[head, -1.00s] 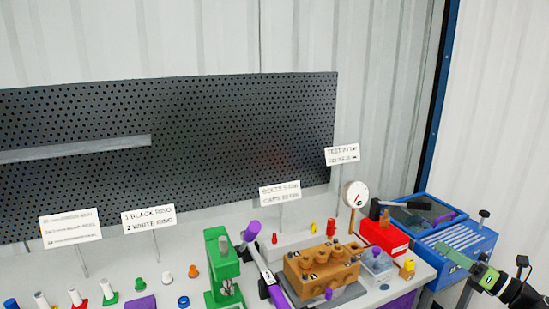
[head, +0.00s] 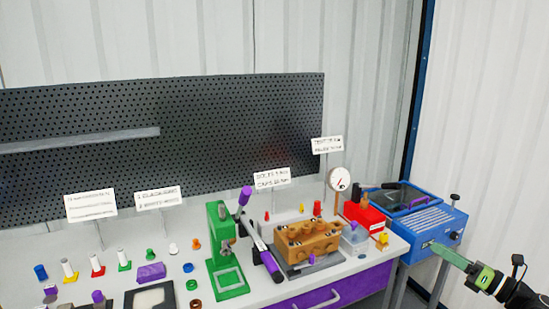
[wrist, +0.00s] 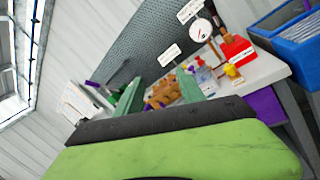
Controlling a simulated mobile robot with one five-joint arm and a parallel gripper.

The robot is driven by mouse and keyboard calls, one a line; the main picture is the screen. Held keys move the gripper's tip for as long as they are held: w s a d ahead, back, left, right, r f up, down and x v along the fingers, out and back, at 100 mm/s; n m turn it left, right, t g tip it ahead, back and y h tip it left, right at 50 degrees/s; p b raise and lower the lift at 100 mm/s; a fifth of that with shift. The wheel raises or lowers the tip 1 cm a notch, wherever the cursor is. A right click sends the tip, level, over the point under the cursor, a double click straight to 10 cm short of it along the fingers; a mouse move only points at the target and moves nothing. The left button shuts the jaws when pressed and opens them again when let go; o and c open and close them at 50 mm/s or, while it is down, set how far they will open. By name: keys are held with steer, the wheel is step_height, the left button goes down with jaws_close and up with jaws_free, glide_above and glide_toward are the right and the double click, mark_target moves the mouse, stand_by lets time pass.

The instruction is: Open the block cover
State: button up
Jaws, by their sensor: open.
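The brown block (head: 308,240) stands on a dark grey plate on the bench, with rounded raised parts along its top. It also shows small and tilted in the wrist view (wrist: 163,93), between my fingers but well beyond them. I cannot tell which part of it is the cover. My gripper (head: 436,248) is at the right of the head view, in front of the blue box and apart from the block. In the wrist view its two green fingers (wrist: 158,94) stand apart with nothing held between them.
A green press (head: 224,250) and a purple-ended lever (head: 257,240) stand left of the block. A clear container (head: 354,236), a red box (head: 366,217) and a gauge (head: 339,180) are at its right. A blue box (head: 440,222) stands beyond the bench's right end. A purple drawer (head: 335,288) is below.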

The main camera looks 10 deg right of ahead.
steer(key=w+a+f+n+g, duration=0.4)
steer(key=a+f+n, duration=0.15)
steer(key=a, duration=0.25)
steer(key=w+a+f+n+g, duration=0.3)
steer(key=a+f+n, duration=0.25)
steer(key=a, duration=0.35)
steer(key=w+a+f+n+g, duration=0.4)
steer(key=a+f+n, duration=0.1)
steer(key=a+f, duration=0.25)
steer(key=s+a+f+n+g+h, duration=0.1)
steer(key=a+f+n+g+h, duration=0.3)
steer(key=a+n, duration=0.5)
steer(key=s+a+f+n+g+h, duration=0.15)
steer(key=a+f+n+h, duration=0.4)
steer(key=n, duration=0.55)
step_height(320, 180, down, 10)
steer(key=s+b, duration=0.3)
steer(key=b, duration=0.7)
step_height(320, 180, up, 19)
steer(key=p, duration=1.8)
steer(key=shift+w+a+f+g, duration=0.1)
steer(key=shift+f+g, duration=0.05)
steer(key=shift+g, duration=0.1)
steer(key=shift+c, duration=0.4)
